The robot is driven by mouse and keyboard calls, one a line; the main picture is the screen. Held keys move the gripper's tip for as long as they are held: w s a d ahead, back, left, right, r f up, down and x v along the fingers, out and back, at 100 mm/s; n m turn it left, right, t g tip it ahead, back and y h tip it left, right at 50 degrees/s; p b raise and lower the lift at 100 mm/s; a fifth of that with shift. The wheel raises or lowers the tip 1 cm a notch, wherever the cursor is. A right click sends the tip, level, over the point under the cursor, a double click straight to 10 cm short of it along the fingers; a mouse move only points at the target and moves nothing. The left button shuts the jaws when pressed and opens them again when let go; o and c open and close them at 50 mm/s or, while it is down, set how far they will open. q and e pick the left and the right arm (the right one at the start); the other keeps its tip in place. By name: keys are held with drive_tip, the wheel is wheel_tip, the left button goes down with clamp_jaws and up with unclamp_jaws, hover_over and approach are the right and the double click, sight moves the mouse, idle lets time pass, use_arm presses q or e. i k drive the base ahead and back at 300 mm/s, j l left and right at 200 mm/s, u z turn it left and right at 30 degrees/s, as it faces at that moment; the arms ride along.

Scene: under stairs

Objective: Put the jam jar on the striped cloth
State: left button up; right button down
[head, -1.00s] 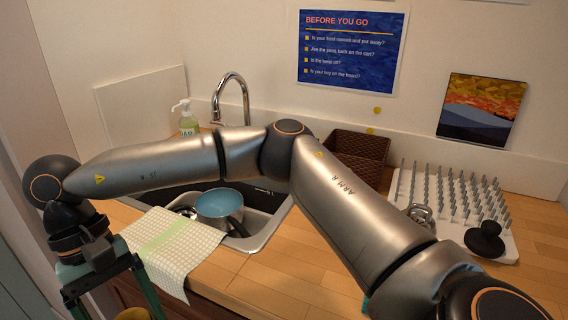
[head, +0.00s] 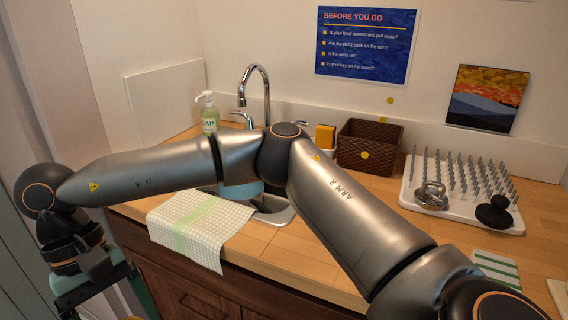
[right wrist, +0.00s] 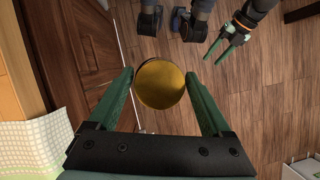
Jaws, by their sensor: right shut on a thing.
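The jam jar shows its round gold lid (right wrist: 160,84) in the right wrist view; its body is hidden beneath. My right gripper (right wrist: 160,95) is shut on the jar, a green finger on each side, over the floor in front of the cabinet. In the head view my right gripper (head: 105,300) is low at the left, cut by the frame bottom. The striped cloth (head: 497,267), white with green stripes, lies flat on the counter at the right, far from that gripper and partly behind my arm. My left gripper (right wrist: 228,46) is open and empty in the right wrist view.
A checked towel (head: 196,222) hangs over the counter edge by the sink. A soap bottle (head: 209,113), brown basket (head: 369,147) and pegged white rack (head: 448,170) with metal and black items stand along the back. Bare counter (head: 300,258) lies before the sink.

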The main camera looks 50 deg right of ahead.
sight(495, 259)
drive_tip(key=j+z, duration=0.5)
drive_tip(key=z, duration=1.25)
drive_tip(key=l, duration=0.05)
